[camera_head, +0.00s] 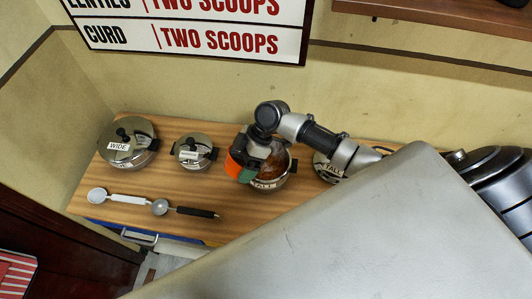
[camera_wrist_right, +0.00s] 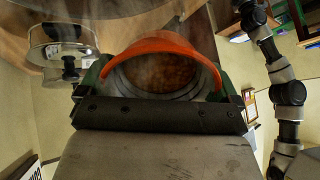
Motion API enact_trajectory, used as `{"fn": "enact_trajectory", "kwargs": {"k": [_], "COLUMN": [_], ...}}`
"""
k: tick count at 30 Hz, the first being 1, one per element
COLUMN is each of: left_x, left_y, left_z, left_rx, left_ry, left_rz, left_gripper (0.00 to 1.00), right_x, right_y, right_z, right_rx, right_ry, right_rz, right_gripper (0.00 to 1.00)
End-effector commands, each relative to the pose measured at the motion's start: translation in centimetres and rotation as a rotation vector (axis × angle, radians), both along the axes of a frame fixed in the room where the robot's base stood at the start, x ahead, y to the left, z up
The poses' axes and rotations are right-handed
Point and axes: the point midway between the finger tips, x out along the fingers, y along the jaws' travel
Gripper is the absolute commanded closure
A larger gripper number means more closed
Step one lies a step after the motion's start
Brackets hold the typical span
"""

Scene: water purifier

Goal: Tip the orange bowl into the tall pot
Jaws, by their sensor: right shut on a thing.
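The tall pot (camera_head: 266,184), labelled TALL, stands uncovered on the wooden counter; brownish contents show inside it. My right gripper (camera_head: 246,161) is shut on the orange bowl (camera_head: 233,167) at the pot's left side. The bowl looks steeply tilted, its mouth towards the pot. In the right wrist view the orange bowl (camera_wrist_right: 160,45) sits between the green fingers of the right gripper (camera_wrist_right: 160,90). Below its rim, metal rings and orange-brown contents show. I cannot tell how much is left in the bowl. My left gripper is not in view.
A lidded pot labelled WIDE (camera_head: 128,142) and a smaller lidded pot (camera_head: 194,152) stand left. A metal piece labelled TALL (camera_head: 326,169) lies right, partly behind my arm. A white scoop (camera_head: 112,196) and a dark-handled scoop (camera_head: 185,210) lie at the front left.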

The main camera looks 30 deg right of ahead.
Motion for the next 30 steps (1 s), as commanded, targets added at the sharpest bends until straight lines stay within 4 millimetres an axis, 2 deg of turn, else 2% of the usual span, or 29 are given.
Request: {"fn": "enact_trajectory", "kwargs": {"k": [30], "left_x": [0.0], "left_y": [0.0], "left_z": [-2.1], "left_rx": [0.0], "left_ry": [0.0], "left_rz": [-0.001], "left_gripper": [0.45], "right_x": [0.1], "right_y": [-0.6], "right_z": [-0.5], "right_rx": [0.126], "right_ry": [0.017], "right_rz": [-0.001], "right_gripper": [0.33]}}
